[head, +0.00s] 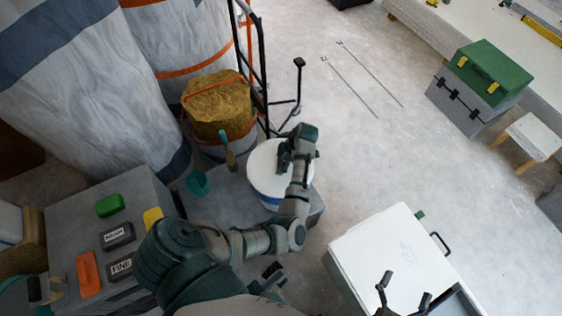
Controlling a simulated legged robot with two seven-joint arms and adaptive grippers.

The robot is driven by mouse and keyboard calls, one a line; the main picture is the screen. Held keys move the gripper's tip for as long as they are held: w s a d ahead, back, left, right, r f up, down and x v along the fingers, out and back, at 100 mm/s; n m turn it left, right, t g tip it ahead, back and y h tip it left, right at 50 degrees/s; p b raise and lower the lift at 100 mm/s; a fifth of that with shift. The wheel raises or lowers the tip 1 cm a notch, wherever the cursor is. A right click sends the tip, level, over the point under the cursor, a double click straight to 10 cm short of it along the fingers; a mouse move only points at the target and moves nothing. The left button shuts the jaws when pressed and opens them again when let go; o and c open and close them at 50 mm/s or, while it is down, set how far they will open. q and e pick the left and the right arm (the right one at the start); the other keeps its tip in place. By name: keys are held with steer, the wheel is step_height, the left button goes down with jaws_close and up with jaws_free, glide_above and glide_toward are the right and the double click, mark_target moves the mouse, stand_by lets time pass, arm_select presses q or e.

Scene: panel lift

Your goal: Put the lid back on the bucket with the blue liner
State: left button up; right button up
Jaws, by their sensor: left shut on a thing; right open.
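The white round lid (264,160) is at the top of the bucket, in the middle of the head view. The bucket (266,194) shows below it as a white wall with a blue band. My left gripper (286,160) is shut on the lid, at its right part. The lid covers the bucket's mouth from this angle, and I cannot tell whether it is seated or slightly above the rim. The liner inside is hidden. My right gripper (404,296) is open and empty at the bottom right, in front of the white panel-topped box.
A white-topped box (385,250) with a black handle stands at the right front. A grey bench (75,215) holds sanding blocks at the left. A teal cup (197,183) and a brush (228,150) are left of the bucket. The floor at right (365,150) is mostly clear.

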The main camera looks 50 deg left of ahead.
steer(key=shift+r, duration=0.3)
stand_by(0.5)
stand_by(0.4)
arm_select(q)
steer(key=o, duration=1.3)
steer(key=shift+r+p, duration=3)
steer(key=shift+r, duration=0.55)
arm_select(e)
step_height(320, 180, up, 8)
steer(key=shift+t, duration=0.4)
arm_select(q)
steer(key=shift+f, duration=0.1)
jaws_close()
